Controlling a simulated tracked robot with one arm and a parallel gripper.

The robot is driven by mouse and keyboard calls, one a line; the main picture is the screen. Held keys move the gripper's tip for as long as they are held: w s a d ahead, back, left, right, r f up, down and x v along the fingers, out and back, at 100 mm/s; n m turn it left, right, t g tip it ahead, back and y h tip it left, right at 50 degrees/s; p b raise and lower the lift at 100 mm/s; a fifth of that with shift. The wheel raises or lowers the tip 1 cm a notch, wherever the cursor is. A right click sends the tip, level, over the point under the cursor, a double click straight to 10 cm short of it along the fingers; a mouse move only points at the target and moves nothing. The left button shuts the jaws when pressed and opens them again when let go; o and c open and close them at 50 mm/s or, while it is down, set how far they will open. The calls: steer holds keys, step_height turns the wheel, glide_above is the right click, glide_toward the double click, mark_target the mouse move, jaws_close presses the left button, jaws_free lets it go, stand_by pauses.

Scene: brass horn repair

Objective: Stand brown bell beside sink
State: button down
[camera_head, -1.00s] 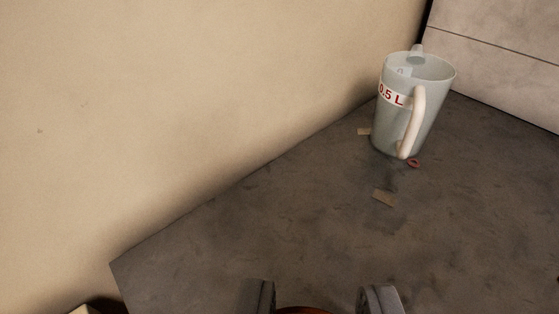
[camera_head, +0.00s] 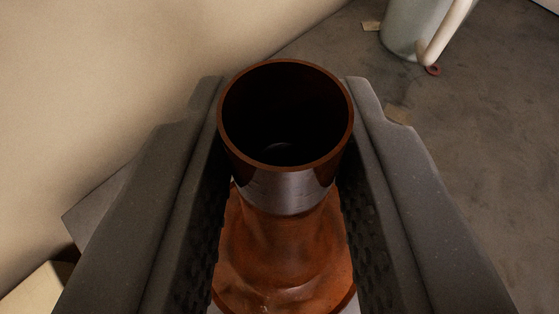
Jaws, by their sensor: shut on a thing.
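The brown bell (camera_head: 285,235) is in the middle of the view, upright, with its narrow open tube end up toward me and its wider part below. A darker, shiny band runs around the tube under the rim. My gripper (camera_head: 285,95) is shut on the bell, with one dark, ridged finger on each side of it. The bell's lower edge is cut off by the bottom of the picture, so I cannot tell what it rests on. No sink can be made out.
A grey-green measuring jug (camera_head: 408,28) with a pale handle stands at the upper right on the dark grey worktop (camera_head: 490,130). A beige wall (camera_head: 90,90) borders the left. The worktop at right is mostly clear.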

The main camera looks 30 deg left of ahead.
steer(key=shift+f, duration=0.9)
steer(key=shift+f+b, duration=0.1)
steer(key=shift+b, duration=0.2)
steer(key=c, duration=1.2)
jaws_free()
steer(key=shift+s+d+r, duration=0.2)
steer(key=shift+s+r, duration=0.15)
steer(key=shift+s, duration=0.05)
steer(key=v, duration=1.1)
